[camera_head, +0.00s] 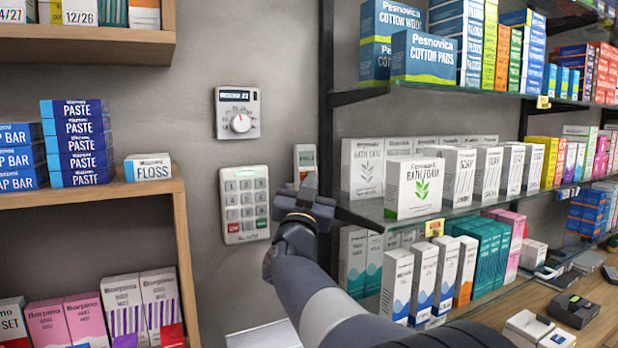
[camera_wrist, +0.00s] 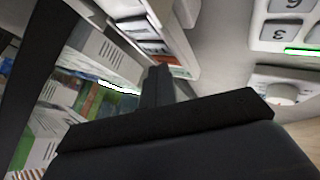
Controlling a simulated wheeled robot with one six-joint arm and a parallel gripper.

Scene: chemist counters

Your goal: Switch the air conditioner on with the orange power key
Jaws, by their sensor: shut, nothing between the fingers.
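A small white wall panel (camera_head: 305,153) with a reddish-orange area (camera_head: 307,159) is just right of the keypad in the head view; its lower part is hidden behind my gripper. In the wrist view a white panel (camera_wrist: 184,52) with grey fields appears beyond the fingers; an orange-brown patch (camera_wrist: 158,59) shows there. My gripper (camera_head: 309,184) is shut and empty, in front of the lower part of this panel. In the wrist view its dark fingers (camera_wrist: 158,82) point toward the panel. I cannot tell if they touch it. No air conditioner unit shows.
A keypad (camera_head: 246,205) with a red and a green key is left of my gripper. A dial panel (camera_head: 238,113) is above it; the dial also shows in the wrist view (camera_wrist: 281,92). Glass shelves (camera_head: 460,212) with boxes stand close on the right, a wooden shelf (camera_head: 90,192) on the left.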

